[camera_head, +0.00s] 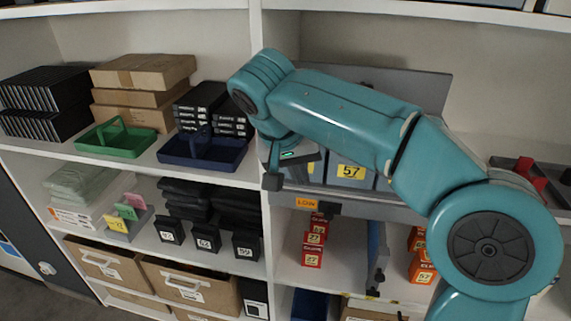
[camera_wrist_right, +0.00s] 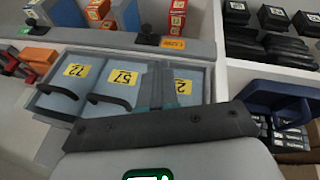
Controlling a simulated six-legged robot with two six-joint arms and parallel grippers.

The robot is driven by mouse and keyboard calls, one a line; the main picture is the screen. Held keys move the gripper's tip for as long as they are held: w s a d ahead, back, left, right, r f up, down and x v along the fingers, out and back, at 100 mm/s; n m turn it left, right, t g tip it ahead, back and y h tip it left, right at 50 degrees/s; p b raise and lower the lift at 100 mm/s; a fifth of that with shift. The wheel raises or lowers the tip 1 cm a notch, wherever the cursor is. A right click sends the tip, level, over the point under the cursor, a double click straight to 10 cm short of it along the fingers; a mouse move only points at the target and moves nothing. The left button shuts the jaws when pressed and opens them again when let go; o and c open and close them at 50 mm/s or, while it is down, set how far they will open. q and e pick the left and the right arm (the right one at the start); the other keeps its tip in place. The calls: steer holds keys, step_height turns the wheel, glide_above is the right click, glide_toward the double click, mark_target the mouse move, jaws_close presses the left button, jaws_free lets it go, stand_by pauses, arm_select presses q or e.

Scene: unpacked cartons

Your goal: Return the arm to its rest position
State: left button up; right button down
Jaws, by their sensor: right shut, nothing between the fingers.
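My right arm is teal and reaches across the head view from the lower right, bent at the elbow. Its right gripper (camera_head: 273,181) hangs at the middle of the shelf unit, in front of the upright divider. The gripper is shut and holds nothing. Behind it and to its right is a grey-blue bin (camera_head: 350,172) with a yellow 57 label, partly hidden by the arm. In the right wrist view several grey-blue bins with handles and yellow labels, one reading 57 (camera_wrist_right: 121,78), stand just beyond the gripper. My left gripper is not in view.
A dark blue tray (camera_head: 205,158) and a green tray (camera_head: 113,141) sit on the shelf to the left of the gripper. Cardboard boxes (camera_head: 143,72) are stacked behind. Red boxes (camera_head: 314,245) and orange boxes (camera_head: 422,268) stand on the shelf below. Shelf edges and the divider are close.

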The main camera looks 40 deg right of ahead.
steer(key=w+a+f+n+y, duration=0.15)
steer(key=a+f, duration=0.25)
steer(key=f, duration=0.4)
steer(key=w+a+f+n+y, duration=0.1)
steer(key=a+f+n, duration=0.15)
steer(key=f, duration=0.65)
steer(key=w+a+f+n+y, duration=0.2)
steer(key=a+f, duration=0.2)
steer(key=f, duration=0.4)
steer(key=s+a+f+y, duration=0.2)
steer(key=s+a+f, duration=0.2)
steer(key=s+f, duration=0.5)
steer(key=s+a+f+y, duration=0.2)
steer(key=s+a+f, duration=0.3)
steer(key=s+f, duration=0.5)
step_height(320, 180, down, 4)
steer(key=shift+a+f+g, duration=0.2)
steer(key=shift+a+g, duration=0.05)
steer(key=shift+g, duration=0.05)
steer(key=shift+s+d+m, duration=0.2)
steer(key=shift+s+m, duration=0.05)
steer(key=shift+m, duration=0.05)
